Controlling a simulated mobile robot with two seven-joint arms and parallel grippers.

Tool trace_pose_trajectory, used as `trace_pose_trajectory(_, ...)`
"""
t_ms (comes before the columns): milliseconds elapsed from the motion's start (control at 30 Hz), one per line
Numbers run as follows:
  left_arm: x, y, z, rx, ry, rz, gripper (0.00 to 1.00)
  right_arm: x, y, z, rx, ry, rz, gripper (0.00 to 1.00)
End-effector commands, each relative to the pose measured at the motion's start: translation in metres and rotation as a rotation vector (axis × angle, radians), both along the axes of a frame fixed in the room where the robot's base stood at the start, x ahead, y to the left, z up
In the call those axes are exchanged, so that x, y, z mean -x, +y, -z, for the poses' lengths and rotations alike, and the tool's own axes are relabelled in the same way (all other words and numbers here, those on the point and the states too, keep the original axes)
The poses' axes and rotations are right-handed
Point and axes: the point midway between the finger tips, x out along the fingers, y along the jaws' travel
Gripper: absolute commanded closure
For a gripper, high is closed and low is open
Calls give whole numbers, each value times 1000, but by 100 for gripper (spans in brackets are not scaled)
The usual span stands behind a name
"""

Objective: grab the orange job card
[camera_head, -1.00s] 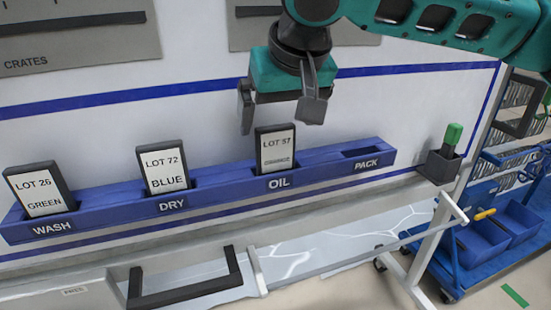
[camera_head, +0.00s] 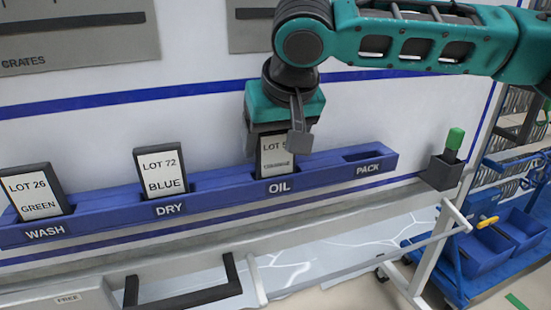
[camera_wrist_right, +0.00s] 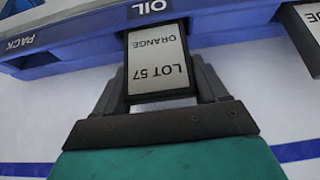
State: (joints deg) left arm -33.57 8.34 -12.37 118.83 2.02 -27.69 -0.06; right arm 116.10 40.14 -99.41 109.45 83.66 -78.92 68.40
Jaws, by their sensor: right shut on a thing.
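The orange job card (camera_head: 276,156) is a dark-framed white card standing in the OIL slot of the blue rack (camera_head: 230,196). In the right wrist view the card (camera_wrist_right: 156,60) reads "LOT 57 ORANGE" upside down. My right gripper (camera_head: 272,146) has come down over the card from above, with a finger at each side edge. It is shut on the card, whose lower end is still in the slot. The gripper also shows in the right wrist view (camera_wrist_right: 160,95). My left gripper is not in view.
The LOT 72 BLUE card (camera_head: 162,172) stands in the DRY slot and the LOT 26 GREEN card (camera_head: 35,193) in WASH. The PACK slot (camera_head: 364,156) is empty. A dark holder (camera_head: 440,172) with a green-topped item stands at the right. A blue cart (camera_head: 505,240) is beyond.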

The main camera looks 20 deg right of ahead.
Motion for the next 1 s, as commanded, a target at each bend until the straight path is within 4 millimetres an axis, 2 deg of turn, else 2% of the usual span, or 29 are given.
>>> trace_pose_trajectory(33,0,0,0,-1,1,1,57,0,0,0,0,0,0,45)
trace_pose_trajectory(200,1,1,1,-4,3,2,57,0,0,0,0,0,0,58)
trace_pose_trajectory(467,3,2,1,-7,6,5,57,0,0,-2,0,0,0,59)
trace_pose_trajectory(633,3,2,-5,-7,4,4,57,4,0,-10,-1,-1,0,59)
trace_pose_trajectory(767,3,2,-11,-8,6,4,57,4,0,-29,-1,-2,0,59)
trace_pose_trajectory(1000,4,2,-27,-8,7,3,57,3,0,-77,-3,-2,1,59)
